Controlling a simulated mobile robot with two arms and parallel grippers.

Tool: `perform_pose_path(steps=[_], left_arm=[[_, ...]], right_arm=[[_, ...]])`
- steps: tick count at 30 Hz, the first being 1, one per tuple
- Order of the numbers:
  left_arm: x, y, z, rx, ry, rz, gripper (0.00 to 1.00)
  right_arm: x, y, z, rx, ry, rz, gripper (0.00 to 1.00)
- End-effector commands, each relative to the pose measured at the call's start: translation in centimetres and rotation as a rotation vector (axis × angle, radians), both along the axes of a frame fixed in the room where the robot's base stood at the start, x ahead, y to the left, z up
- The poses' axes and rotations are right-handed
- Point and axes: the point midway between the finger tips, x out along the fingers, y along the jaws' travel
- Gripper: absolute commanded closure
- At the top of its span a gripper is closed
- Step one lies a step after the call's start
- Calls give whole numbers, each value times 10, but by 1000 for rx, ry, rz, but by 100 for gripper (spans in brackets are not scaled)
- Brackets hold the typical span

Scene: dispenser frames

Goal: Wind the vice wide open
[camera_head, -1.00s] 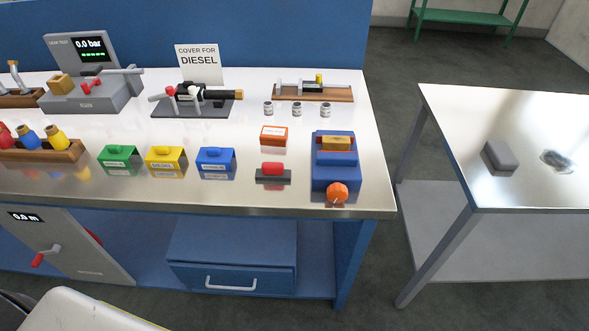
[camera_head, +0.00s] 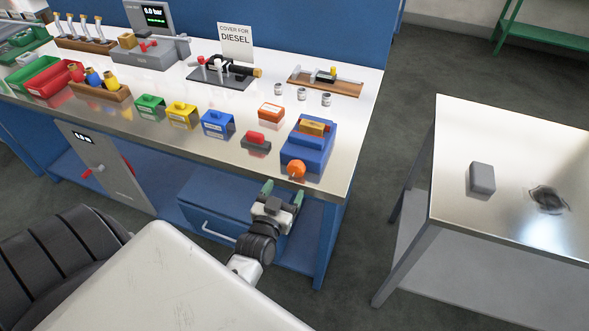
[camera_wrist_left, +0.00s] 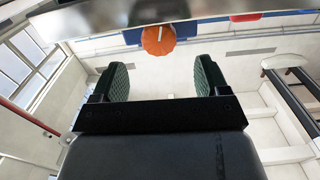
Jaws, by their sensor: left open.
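The blue vice (camera_head: 306,150) sits at the right front corner of the metal bench, with a brassy block (camera_head: 313,127) at its jaws. Its orange round knob (camera_head: 296,170) faces the front edge. My left gripper (camera_head: 282,190) is open and empty, in front of the bench edge and below the knob. In the left wrist view the knob (camera_wrist_left: 158,40) shows ahead, beyond and between the two open green fingers (camera_wrist_left: 161,80), with clear space before it. The exact gap between the vice jaws is too small to tell. My right gripper does not show.
A red-topped block (camera_head: 257,141) and blue, yellow and green covers (camera_head: 217,124) stand left of the vice. A drawer unit (camera_head: 225,205) is under the bench. A side table (camera_head: 480,215) with a grey block (camera_head: 482,178) stands to the right, across a floor gap.

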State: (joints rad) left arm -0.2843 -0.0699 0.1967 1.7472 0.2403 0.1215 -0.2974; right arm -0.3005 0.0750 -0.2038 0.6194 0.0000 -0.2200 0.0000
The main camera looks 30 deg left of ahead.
Motion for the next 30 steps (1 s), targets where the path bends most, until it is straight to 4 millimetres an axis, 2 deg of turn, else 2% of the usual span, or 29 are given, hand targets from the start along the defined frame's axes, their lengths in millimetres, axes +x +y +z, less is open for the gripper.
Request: perform_pose_path(steps=[1,6,12,24,30], left_arm=[[12,3,3,1,-3,-1,25],[43,10,2,1,-1,-1,25],[67,16,1,1,0,-1,25],[74,18,0,1,1,-1,25],[74,17,-1,0,2,-1,55]], right_arm=[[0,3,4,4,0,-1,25],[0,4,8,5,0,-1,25],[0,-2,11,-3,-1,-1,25],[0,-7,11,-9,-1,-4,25],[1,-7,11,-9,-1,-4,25]])
